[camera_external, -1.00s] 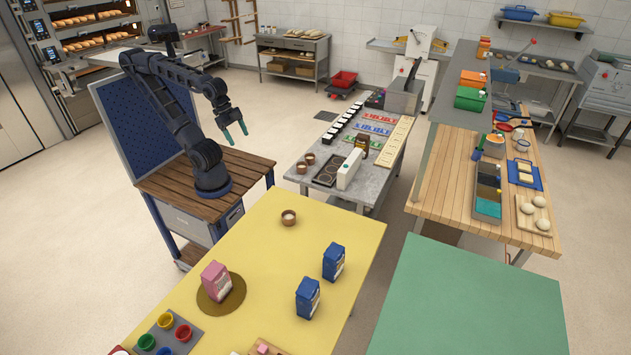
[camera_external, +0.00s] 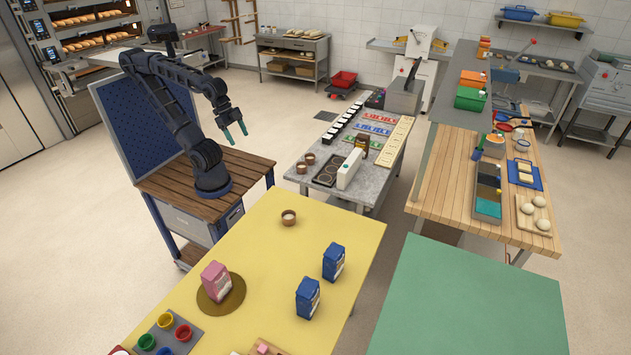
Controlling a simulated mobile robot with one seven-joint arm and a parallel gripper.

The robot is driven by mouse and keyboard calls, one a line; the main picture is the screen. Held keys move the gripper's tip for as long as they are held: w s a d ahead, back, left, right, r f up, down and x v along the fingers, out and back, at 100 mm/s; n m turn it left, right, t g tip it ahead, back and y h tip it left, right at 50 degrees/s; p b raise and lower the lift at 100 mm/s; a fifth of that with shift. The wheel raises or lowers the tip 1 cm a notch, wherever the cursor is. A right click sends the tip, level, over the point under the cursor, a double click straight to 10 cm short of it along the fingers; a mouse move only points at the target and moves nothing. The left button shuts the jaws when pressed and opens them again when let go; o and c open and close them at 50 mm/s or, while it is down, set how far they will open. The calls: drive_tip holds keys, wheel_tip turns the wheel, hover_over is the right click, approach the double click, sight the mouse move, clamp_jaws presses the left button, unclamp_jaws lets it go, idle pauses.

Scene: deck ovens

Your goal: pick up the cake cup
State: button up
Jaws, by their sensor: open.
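A small brown cup (camera_external: 289,217) with a pale filling stands upright on the yellow table, near its far edge. Two similar brown cups, one nearer (camera_external: 302,168) and one farther (camera_external: 310,158), stand at the left end of the grey metal table. I cannot tell from the picture which of them is the cake cup. My gripper (camera_external: 236,132) has teal fingertips, points down and is open and empty. It hangs in the air above and to the left of all these cups, apart from them.
On the yellow table (camera_external: 338,210) stand a pink packet (camera_external: 215,281) on a round brown mat, two blue packets (camera_external: 333,261) (camera_external: 308,298) and a grey tray of coloured cups. A white block (camera_external: 349,168) stands near the metal table's cups. The green table (camera_external: 470,300) is bare.

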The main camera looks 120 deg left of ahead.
drive_tip(key=w+d+f+m+h, duration=0.1)
drive_tip(key=w+d+f+m, duration=0.1)
drive_tip(key=w+d, duration=0.7)
drive_tip(key=w+d+f+m+h, duration=0.1)
drive_tip(key=w+d+f+m, duration=0.15)
drive_tip(key=w+d, duration=0.65)
drive_tip(key=m+g+h, duration=0.1)
drive_tip(key=m+h, duration=0.2)
drive_tip(key=m, duration=0.4)
hover_over(167, 328)
drive_tip(key=s+a, duration=0.5)
drive_tip(key=a, duration=0.1)
wheel_tip(167, 328, down, 23)
drive_tip(key=shift+x, duration=5.35)
drive_tip(key=shift+r, duration=0.1)
drive_tip(key=c, duration=1)
drive_tip(key=shift+w+r, duration=0.1)
